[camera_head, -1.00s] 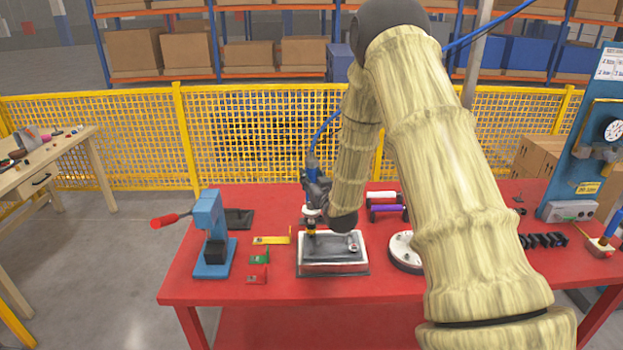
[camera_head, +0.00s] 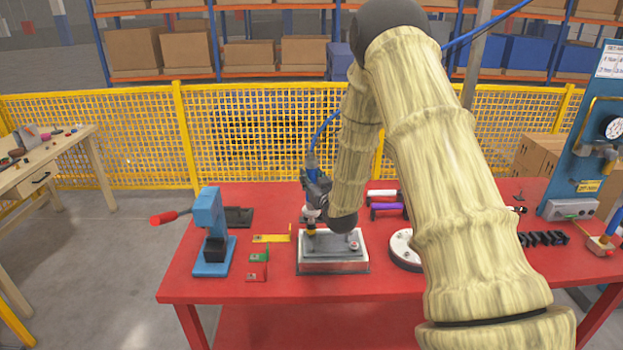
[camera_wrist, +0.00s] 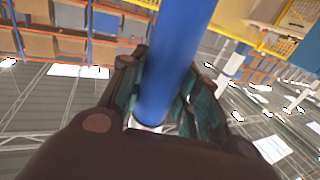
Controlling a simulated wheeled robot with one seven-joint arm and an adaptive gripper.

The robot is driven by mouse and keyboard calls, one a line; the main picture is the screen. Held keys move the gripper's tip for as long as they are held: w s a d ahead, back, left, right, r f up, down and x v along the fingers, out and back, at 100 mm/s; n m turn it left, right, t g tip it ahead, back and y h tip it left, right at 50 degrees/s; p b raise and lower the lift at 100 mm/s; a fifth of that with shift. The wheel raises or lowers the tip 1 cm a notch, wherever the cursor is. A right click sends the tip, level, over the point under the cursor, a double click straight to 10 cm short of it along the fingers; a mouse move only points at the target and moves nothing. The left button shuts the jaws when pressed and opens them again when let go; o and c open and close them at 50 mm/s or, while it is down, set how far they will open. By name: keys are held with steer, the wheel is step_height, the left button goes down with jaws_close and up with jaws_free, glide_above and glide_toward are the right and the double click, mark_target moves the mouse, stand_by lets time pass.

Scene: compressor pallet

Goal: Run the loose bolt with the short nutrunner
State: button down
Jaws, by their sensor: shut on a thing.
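My gripper (camera_head: 316,188) is shut around the blue body of the nutrunner (camera_head: 313,166), which stands nearly upright. The nutrunner's blue body also fills the middle of the wrist view (camera_wrist: 172,70), between the two fingers. Its lower end, with a yellow band, points down at the left rear part of a grey metal block (camera_head: 332,266). Whether the tip touches the block or a bolt there cannot be told. A round bolt-like head (camera_head: 354,245) shows on the right part of the block's top.
A blue press (camera_head: 212,235) with a red handle stands left on the red table (camera_head: 185,283). Small yellow, green and red pieces lie between it and the block. A round pale part (camera_head: 404,248) and a purple-and-white rack (camera_head: 386,206) are right, partly behind my arm.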

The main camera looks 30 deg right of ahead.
mark_target(314, 169)
steer(key=shift+f+b, duration=0.3)
steer(key=shift+f, duration=0.25)
stand_by(1.4)
steer(key=shift+r, duration=0.2)
steer(key=shift+r+p, duration=1.15)
steer(key=shift+r, duration=1.3)
steer(key=shift+w, duration=0.1)
